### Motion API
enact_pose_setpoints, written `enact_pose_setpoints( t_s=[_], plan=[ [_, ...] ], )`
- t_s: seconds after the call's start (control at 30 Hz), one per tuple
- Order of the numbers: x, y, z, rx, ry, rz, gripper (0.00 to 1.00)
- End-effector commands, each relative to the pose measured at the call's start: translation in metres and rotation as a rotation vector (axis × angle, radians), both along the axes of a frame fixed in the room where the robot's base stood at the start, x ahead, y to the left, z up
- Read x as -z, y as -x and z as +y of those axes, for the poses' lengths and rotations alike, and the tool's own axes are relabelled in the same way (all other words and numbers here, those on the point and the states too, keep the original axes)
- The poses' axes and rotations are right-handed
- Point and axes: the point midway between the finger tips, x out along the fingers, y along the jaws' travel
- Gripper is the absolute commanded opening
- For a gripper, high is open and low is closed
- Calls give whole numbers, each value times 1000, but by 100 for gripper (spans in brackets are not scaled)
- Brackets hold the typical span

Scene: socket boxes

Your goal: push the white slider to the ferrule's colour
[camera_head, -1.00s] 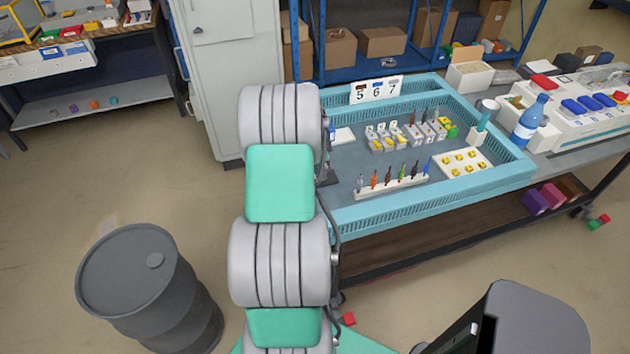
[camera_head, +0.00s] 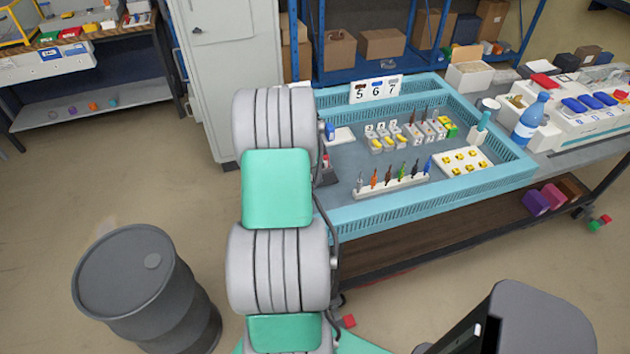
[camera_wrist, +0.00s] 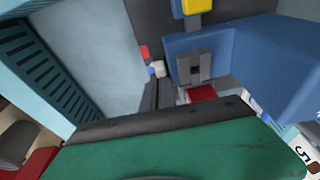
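I cannot pick out the white slider for certain. In the wrist view a small white piece (camera_wrist: 157,69) sits beside red and blue bits near a blue block (camera_wrist: 240,75) with a grey square fitting (camera_wrist: 194,68). In the head view a white rack (camera_head: 393,191) holds several upright pen-like pieces with differently coloured bodies; which one bears the ferrule is too small to tell. My arm hides most of my gripper in the head view. A green and black edge fills the bottom of the wrist view, and no fingertips show clearly there.
A teal-walled tray (camera_head: 430,205) surrounds these things. Inside are a white plate with yellow pieces (camera_head: 477,173), small numbered boxes (camera_head: 381,146) and a teal brush-like item (camera_head: 480,128). A 5-6-7 sign (camera_head: 360,96) stands at the back edge. A blue bottle (camera_head: 530,117) stands right of the tray.

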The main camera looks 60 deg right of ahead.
Motion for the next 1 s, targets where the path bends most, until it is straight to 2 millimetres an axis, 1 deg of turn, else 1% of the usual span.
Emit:
enact_pose_setpoints(
  t_s=[0.03, 0.33, 0.47, 0.7, 0.77, 0.83, 1.0],
  plan=[
    [8, -3, 8, -10, -19, 4, 0],
    [10, -11, 19, -12, -25, 6, 0],
    [11, -10, 18, -12, -27, 7, 0],
    [12, -1, 12, -8, -28, 9, 0],
    [9, 0, 11, -5, -27, 9, 0],
    [3, 1, 10, -2, -26, 9, 0],
    [-25, 2, 7, 1, -18, 5, 0]
  ],
)
